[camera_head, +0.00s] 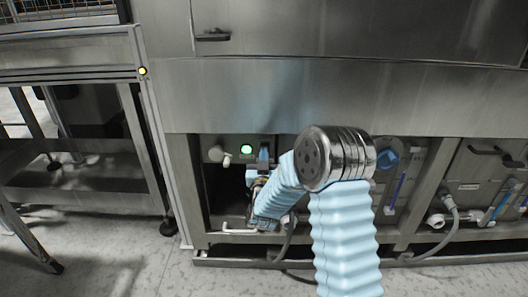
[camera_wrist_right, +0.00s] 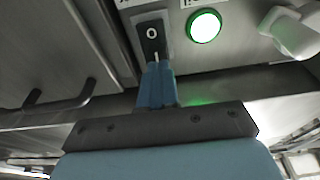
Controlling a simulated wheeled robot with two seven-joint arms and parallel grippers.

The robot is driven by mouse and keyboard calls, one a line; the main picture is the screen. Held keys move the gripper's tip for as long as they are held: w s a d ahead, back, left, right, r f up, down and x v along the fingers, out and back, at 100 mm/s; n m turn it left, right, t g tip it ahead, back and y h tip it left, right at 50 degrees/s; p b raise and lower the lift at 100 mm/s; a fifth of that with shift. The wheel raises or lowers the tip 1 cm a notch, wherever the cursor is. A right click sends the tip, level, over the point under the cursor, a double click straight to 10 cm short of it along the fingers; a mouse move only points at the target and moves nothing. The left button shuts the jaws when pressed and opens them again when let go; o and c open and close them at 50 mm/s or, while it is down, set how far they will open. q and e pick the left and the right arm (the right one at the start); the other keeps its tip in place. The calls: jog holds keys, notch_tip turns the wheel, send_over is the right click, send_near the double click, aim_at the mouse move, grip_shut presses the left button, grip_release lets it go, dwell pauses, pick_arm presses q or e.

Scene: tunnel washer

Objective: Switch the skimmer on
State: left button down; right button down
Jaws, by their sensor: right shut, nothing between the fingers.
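The black rocker switch (camera_wrist_right: 151,38) shows in the right wrist view, with a white O toward the top and a white line just above my fingertips. My right gripper (camera_wrist_right: 158,68) is shut and empty, with its blue fingertips at the line end of the switch. They look in contact with it or very close. A round green light (camera_wrist_right: 204,25) beside the switch is lit, and it also shows in the head view (camera_head: 246,149). In the head view my right gripper (camera_head: 264,153) hides the switch. My left gripper is in neither view.
A pale knob or handle (camera_head: 219,154) sticks out next to the green light. A blue dial (camera_head: 387,157) and a hose (camera_head: 449,207) are farther right. A steel frame rail (camera_head: 240,238) runs below. An open steel table frame (camera_head: 85,155) stands at left.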

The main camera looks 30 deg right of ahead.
jog(key=shift+w+d+r, duration=0.1)
jog(key=shift+w+d, duration=0.15)
jog(key=shift+w, duration=0.15)
jog(key=shift+w+d+r+p, duration=0.1)
jog(key=shift+w+r+p, duration=0.05)
jog(key=shift+r+p, duration=0.25)
jog(key=shift+f+g, duration=0.25)
jog(key=shift+g, duration=0.15)
